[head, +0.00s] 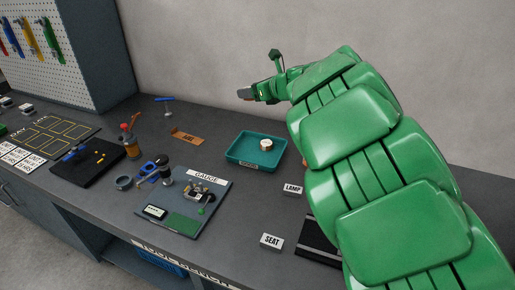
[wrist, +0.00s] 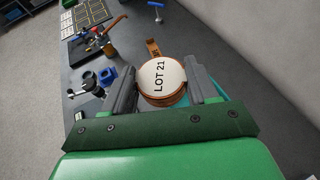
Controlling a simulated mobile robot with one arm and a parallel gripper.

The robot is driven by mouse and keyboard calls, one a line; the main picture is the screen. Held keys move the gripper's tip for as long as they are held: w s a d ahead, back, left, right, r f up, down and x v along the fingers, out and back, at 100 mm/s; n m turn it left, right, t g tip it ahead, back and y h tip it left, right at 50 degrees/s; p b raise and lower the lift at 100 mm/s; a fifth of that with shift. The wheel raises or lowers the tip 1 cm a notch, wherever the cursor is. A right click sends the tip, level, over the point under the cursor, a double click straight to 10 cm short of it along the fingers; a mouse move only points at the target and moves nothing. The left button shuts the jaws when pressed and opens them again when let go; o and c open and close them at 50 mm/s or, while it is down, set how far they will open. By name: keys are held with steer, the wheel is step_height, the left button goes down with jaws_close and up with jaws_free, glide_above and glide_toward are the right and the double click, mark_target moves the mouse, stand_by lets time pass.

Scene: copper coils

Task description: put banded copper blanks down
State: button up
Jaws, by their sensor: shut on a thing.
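My gripper (head: 247,94) is raised above the bench at the upper middle of the head view. In the wrist view its two grey fingers are shut on a round banded copper blank stack (wrist: 161,80), with a white top marked "LOT 21" and a copper-coloured edge. In the head view the held stack is mostly hidden at the fingertips. A teal tray (head: 238,156) stands on the bench below, with another round white-topped piece (head: 266,144) inside it. In the wrist view the tray shows only in part behind the held stack.
The gauge board (head: 181,222) carries a small fixture. Signs read "LAMP" (head: 292,190) and "SEAT" (head: 271,241). A brown angled sign (head: 187,137), a blue-handled tool (head: 165,101) and a bottle (head: 130,142) stand left of the tray. Bare bench lies between them.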

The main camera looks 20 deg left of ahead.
steer(key=shift+s+d+r+n+g+y, duration=0.1)
steer(key=shift+s+d+n+g+y, duration=0.4)
steer(key=shift+n+g, duration=0.4)
step_height(320, 180, down, 18)
glide_above(248, 151)
steer(key=s, duration=0.1)
steer(key=f, duration=0.5)
steer(key=d+f, duration=0.1)
steer(key=f, duration=0.2)
steer(key=shift+s+f, duration=0.1)
steer(key=shift+s, duration=0.05)
steer(key=shift+w+a+f, duration=0.25)
steer(key=shift+w+f, duration=0.05)
steer(key=shift+f, duration=0.2)
steer(key=shift+w+a+f, duration=0.2)
steer(key=shift+w+f, duration=0.1)
steer(key=shift+f, duration=1.65)
steer(key=shift+f, duration=0.1)
steer(key=o, duration=1)
